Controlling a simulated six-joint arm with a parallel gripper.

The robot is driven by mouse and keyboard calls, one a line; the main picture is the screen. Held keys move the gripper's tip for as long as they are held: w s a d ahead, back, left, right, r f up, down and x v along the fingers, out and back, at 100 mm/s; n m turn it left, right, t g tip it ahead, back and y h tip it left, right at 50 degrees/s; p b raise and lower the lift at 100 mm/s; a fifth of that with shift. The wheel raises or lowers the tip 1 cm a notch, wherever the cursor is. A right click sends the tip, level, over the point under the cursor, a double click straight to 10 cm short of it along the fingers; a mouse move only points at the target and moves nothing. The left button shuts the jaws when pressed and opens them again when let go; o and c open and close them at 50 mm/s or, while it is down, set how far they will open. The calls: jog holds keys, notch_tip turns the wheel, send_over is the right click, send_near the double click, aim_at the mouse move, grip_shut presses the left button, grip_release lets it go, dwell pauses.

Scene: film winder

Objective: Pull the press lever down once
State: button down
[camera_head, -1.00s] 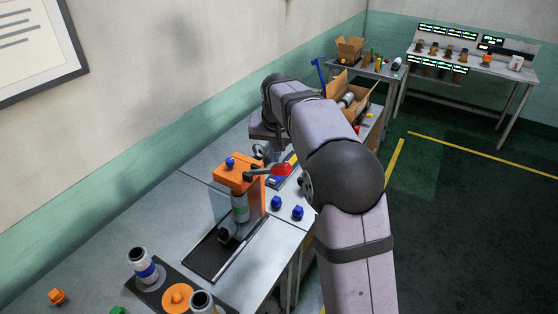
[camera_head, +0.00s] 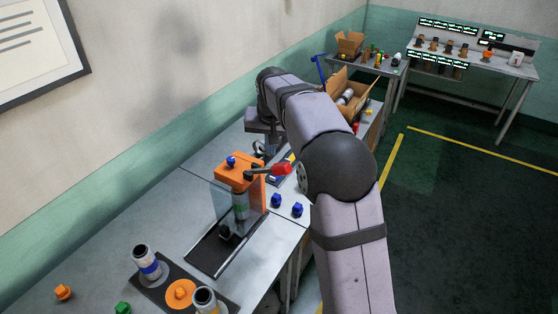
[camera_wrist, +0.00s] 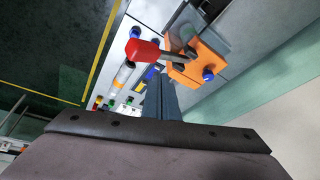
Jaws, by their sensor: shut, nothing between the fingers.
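The orange press (camera_head: 240,174) stands on the grey bench, with a blue knob (camera_head: 231,161) on top. Its lever has a dark arm and a red handle (camera_head: 281,169) reaching out to the right. A canister with a green band (camera_head: 240,207) stands under the press head, behind a clear panel. In the wrist view the red handle (camera_wrist: 140,50) and the orange press body (camera_wrist: 200,62) lie beyond my gripper (camera_wrist: 160,84). My gripper is shut and empty, apart from the handle as far as I can see. In the head view my arm partly hides the area behind the press.
A dark tray (camera_head: 164,284) in front holds canisters and an orange disc. Loose orange and green pieces lie at lower left. An open cardboard box (camera_head: 352,95) stands farther back.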

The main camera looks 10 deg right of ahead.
jog(key=r+p, duration=0.1)
jog(key=w+a+r+p, duration=0.1)
jog(key=r, duration=0.1)
jog(key=shift+w+a+p, duration=0.1)
jog(key=shift+p, duration=0.25)
jog(key=shift+f, duration=0.15)
dwell(0.4)
jog(key=s+f+n+g+b, duration=0.1)
jog(key=s+f+b, duration=0.2)
jog(key=s+f, duration=0.4)
jog(key=s+f+n+g+b, duration=0.1)
jog(key=s+f, duration=0.6)
jog(key=s, duration=1)
jog(key=s+f+n+g+b, duration=0.1)
jog(key=s+f+g+b, duration=0.1)
jog(key=s+f+b, duration=0.3)
jog(key=s+f, duration=0.3)
jog(key=s, duration=0.4)
jog(key=shift+s+d+n+y+b, duration=0.3)
jog(key=shift+s+n+b, duration=0.05)
jog(key=shift+s+n, duration=0.05)
jog(key=shift+f, duration=0.1)
